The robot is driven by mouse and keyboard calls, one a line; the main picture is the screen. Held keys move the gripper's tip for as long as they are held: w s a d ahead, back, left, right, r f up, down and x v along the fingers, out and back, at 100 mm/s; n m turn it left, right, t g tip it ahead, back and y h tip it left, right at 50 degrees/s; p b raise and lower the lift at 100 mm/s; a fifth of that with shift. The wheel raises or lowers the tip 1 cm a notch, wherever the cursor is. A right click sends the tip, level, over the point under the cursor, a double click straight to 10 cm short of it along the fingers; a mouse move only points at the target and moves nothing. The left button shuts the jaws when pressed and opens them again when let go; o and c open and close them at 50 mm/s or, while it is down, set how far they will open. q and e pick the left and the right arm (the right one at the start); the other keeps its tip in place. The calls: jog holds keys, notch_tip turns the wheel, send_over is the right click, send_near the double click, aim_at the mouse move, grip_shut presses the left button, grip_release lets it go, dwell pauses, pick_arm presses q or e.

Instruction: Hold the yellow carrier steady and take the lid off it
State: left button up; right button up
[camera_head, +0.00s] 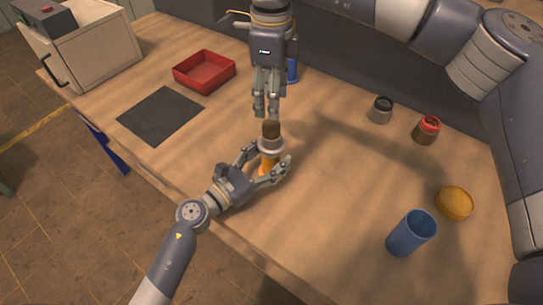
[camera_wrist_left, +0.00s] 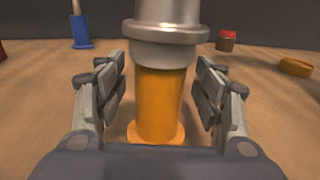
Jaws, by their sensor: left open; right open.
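The yellow carrier (camera_head: 267,166) stands upright on the table. It also shows in the left wrist view (camera_wrist_left: 160,100) as an orange-yellow cylinder with a wider foot. Its lid (camera_head: 271,144) is a grey metal cap with a dark knob (camera_head: 271,129) on top, seated on the carrier. My left gripper (camera_head: 267,167) is open, with its fingers on either side of the carrier. In the left wrist view, gaps show between the fingers and the carrier. My right gripper (camera_head: 266,112) points down from above, just over the knob, with its fingers fairly close together and nothing visible between them.
A red tray (camera_head: 204,82) and a dark mat (camera_head: 161,115) lie to the left, near a white box-like device (camera_head: 95,50). A blue item (camera_head: 292,72) stands behind my right gripper. On the right are a grey jar (camera_head: 381,110), a red-topped jar (camera_head: 427,130), a yellow dish (camera_head: 455,203) and a blue cup (camera_head: 411,233).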

pick_arm(q)
jog(key=shift+w+d, duration=0.2)
